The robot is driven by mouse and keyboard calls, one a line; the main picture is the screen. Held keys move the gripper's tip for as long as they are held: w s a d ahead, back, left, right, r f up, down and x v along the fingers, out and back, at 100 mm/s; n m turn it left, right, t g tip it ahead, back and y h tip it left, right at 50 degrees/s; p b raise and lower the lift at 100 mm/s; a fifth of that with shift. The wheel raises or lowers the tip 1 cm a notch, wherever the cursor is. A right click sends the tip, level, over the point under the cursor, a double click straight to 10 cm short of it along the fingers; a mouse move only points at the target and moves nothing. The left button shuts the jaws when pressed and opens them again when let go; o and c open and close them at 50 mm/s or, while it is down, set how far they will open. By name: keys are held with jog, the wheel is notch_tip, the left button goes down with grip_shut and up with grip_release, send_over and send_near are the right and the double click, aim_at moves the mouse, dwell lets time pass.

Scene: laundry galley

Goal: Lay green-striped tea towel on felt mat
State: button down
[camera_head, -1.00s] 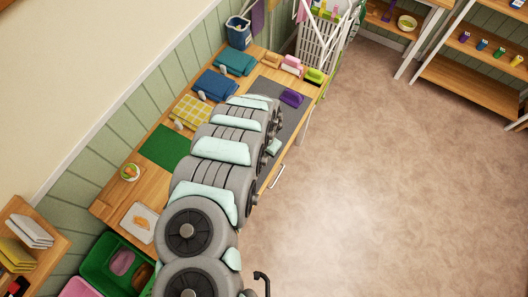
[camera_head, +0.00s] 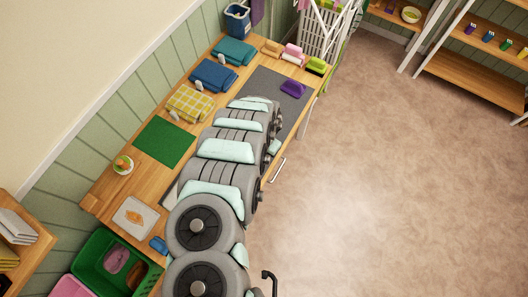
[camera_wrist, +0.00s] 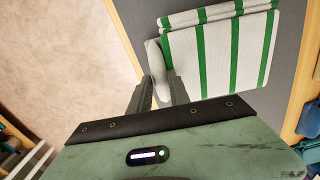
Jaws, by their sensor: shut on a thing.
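The green-striped tea towel (camera_wrist: 218,50) shows in the wrist view as a folded white bundle with green stripes. A white tab (camera_wrist: 154,58) sticks out at its left edge. My gripper (camera_wrist: 160,88) has its fingers at this tab and is shut on it. Grey mat (camera_wrist: 285,118) lies below the towel in the picture; I cannot tell whether they touch. In the head view my arm hides the towel and gripper. There, a green mat (camera_head: 165,142) lies bare, and the grey mat (camera_head: 290,102) is partly behind my arm. I cannot tell which is felt.
A yellow-checked towel (camera_head: 189,102), a blue towel (camera_head: 213,75) and a teal towel (camera_head: 234,52) lie along the wall. A purple cloth (camera_head: 292,88) rests on the grey mat.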

jog(key=shift+f+b, duration=0.45)
jog(key=shift+f, duration=0.15)
jog(key=c, duration=1.1)
grip_release()
jog(key=shift+c, duration=0.2)
jog(key=shift+o, duration=0.4)
jog(key=o, duration=0.5)
